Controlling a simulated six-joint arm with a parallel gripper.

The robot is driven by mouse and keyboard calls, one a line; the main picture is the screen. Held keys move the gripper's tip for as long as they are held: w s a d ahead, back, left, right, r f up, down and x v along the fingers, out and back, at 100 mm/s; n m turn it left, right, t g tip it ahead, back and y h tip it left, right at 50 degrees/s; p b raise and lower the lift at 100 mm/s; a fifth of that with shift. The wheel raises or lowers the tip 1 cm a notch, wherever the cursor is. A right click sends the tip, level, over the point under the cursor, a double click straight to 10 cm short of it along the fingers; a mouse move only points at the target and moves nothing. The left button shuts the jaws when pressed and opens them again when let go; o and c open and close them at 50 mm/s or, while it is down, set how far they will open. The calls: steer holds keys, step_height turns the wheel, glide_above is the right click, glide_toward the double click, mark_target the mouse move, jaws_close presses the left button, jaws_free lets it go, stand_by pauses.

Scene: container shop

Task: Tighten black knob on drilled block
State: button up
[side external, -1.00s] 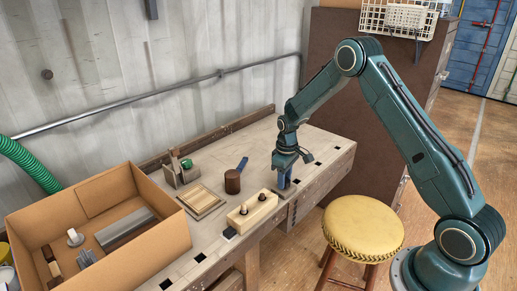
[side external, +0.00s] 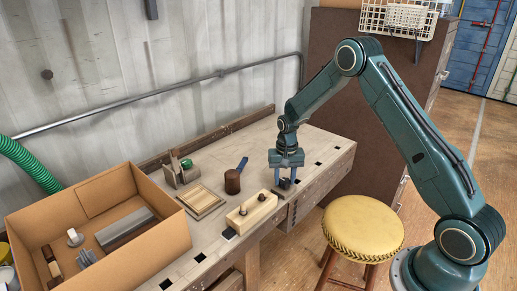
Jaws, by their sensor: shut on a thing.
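My gripper (side external: 286,180) points straight down over the bench's front edge, right of the pale wooden block. Its two fingers stand side by side, shut on a small dark thing that I take for the black knob, mostly hidden between them. A dark block (side external: 284,184) shows low between the fingers; I cannot make out any drilled holes in it. The pale wooden block (side external: 250,212) lies apart to the left, with two dark knob-like pegs (side external: 244,210) upright on its top.
The workbench (side external: 325,150) is clear to the right of my gripper. A cardboard box (side external: 150,252) fills the near left. A yellow stool (side external: 363,225) stands in front.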

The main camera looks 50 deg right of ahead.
mark_target(285, 180)
steer(key=m, duration=0.5)
steer(key=shift+m, duration=0.4)
steer(key=o, duration=1)
steer(key=shift+r, duration=0.15)
step_height(285, 180, up, 14)
steer(key=shift+f, duration=0.2)
steer(key=shift+r, duration=0.1)
stand_by(0.4)
